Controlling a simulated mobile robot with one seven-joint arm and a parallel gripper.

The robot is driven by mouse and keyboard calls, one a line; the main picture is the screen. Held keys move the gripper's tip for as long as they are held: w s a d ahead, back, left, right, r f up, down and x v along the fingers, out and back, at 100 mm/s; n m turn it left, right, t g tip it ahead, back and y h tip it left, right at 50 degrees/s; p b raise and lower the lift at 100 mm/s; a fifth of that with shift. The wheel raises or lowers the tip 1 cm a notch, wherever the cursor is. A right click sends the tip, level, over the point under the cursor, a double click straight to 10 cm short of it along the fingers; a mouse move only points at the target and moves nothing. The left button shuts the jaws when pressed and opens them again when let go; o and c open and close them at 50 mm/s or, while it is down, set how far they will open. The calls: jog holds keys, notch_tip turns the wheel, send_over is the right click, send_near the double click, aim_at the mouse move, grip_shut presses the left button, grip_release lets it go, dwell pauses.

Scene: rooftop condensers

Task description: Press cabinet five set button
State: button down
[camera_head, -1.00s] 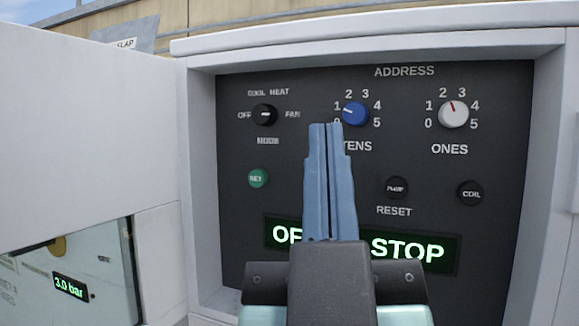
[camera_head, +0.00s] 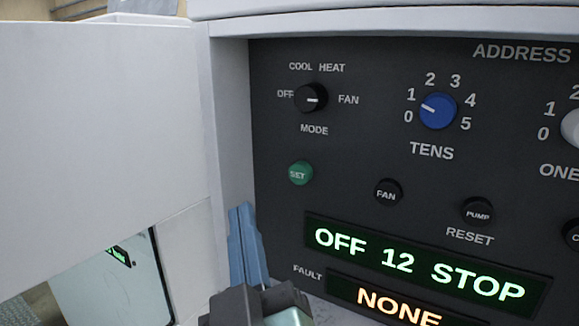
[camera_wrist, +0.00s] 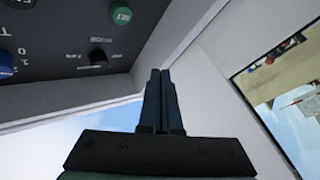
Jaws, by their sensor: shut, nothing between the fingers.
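The green round SET button (camera_head: 300,173) is on the dark control panel (camera_head: 350,60), below the black MODE knob (camera_head: 311,98). My gripper (camera_head: 242,208) is shut and empty, its blue fingertips below and left of the SET button in the head view, apart from it in the picture. In the wrist view the SET button (camera_wrist: 121,15) shows at the top, upside down, beyond and left of my shut fingers (camera_wrist: 160,72). The lit display (camera_head: 420,262) reads "OFF 12 STOP". I cannot see a cabinet number.
A white cabinet door (camera_head: 100,150) stands open at the left, with the grey frame edge beside my fingers. The blue TENS knob (camera_head: 438,111), black FAN button (camera_head: 388,192) and PUMP button (camera_head: 478,213) are to the right. A fault display (camera_head: 385,300) reads "NONE".

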jog(key=b, duration=0.1)
send_near(290, 172)
jog(key=w+a+r, duration=0.2)
jog(key=w+a, duration=0.1)
jog(key=shift+w+d, duration=0.5)
jog(key=shift+w, duration=0.35)
jog(key=shift+w+b, duration=0.1)
jog(key=shift+b, duration=0.3)
dwell(1.2)
jog(key=shift+w+d, duration=0.25)
jog(key=shift+w+d+b, duration=0.3)
jog(key=shift+w+b, duration=0.1)
jog(key=shift+w, duration=0.1)
dwell(0.9)
jog(key=shift+s, duration=0.1)
jog(key=shift+s+a, duration=0.55)
jog(key=shift+s, duration=0.25)
